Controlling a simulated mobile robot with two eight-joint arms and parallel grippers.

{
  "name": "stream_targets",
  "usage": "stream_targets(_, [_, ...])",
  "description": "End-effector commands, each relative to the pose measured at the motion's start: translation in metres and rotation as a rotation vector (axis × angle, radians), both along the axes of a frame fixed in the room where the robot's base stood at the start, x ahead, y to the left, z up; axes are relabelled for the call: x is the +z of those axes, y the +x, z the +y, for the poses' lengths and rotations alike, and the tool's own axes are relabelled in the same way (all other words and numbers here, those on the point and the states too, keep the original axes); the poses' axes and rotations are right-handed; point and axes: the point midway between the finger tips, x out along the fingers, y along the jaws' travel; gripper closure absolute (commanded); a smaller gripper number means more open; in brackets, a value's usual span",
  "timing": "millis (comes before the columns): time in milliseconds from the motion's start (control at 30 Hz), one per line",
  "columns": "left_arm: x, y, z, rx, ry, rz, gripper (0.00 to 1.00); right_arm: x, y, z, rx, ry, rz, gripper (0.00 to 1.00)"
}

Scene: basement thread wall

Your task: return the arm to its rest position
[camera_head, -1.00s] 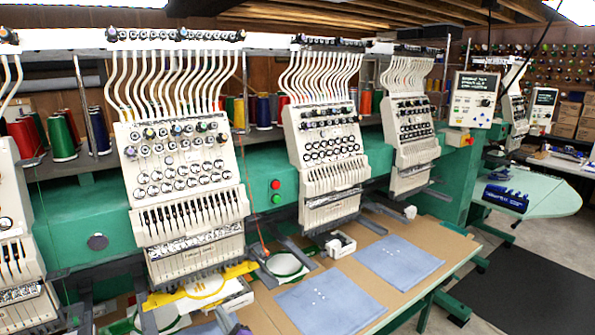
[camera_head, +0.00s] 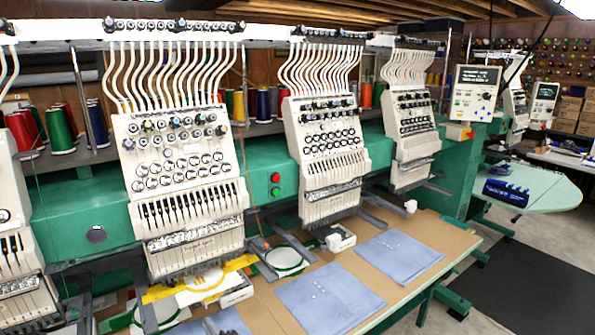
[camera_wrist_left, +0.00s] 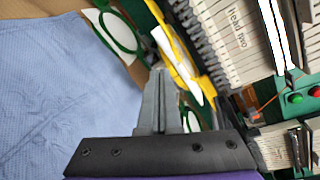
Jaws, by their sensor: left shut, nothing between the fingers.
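My left gripper (camera_head: 210,326) barely shows at the bottom edge of the head view, in front of the nearest large embroidery head. In the left wrist view its two grey fingers (camera_wrist_left: 160,75) are together with nothing between them. They appear above the table, beside a blue cloth and near green hoops. The rest of my left arm is hidden below the head view. My right gripper is in neither view.
The embroidery head (camera_head: 185,180) and yellow hoop holder (camera_head: 240,263) stand close by. A green hoop (camera_head: 284,260) and folded blue cloths (camera_head: 330,298) lie on the brown table (camera_head: 440,250). Open floor (camera_head: 530,285) with a dark mat lies at right.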

Motion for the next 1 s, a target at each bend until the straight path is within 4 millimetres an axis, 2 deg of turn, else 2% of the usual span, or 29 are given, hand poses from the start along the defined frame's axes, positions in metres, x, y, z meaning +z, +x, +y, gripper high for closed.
stream_targets(33, [0.002,-0.018,0.012,0.040,-0.104,0.001,1.00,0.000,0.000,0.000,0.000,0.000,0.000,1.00])
stream_targets(100, [0.000,-0.043,0.023,0.100,-0.266,0.000,1.00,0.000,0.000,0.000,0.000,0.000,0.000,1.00])
stream_targets(267, [-0.009,-0.104,0.034,0.254,-0.634,-0.011,1.00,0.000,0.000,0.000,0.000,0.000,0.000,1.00])
stream_targets(467, [-0.027,-0.186,0.020,0.470,-1.085,-0.032,1.00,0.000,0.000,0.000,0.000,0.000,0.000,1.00])
stream_targets(600, [-0.039,-0.235,-0.003,0.623,-1.371,-0.047,1.00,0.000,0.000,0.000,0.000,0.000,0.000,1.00])
stream_targets(700, [-0.045,-0.260,-0.020,0.709,-1.527,-0.054,1.00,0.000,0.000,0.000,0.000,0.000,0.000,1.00])
stream_targets(800, [-0.048,-0.276,-0.032,0.771,-1.633,-0.057,1.00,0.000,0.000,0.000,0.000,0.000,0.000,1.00])
stream_targets(1000, [-0.049,-0.285,-0.041,0.812,-1.704,-0.059,1.00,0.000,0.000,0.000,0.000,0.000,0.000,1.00])
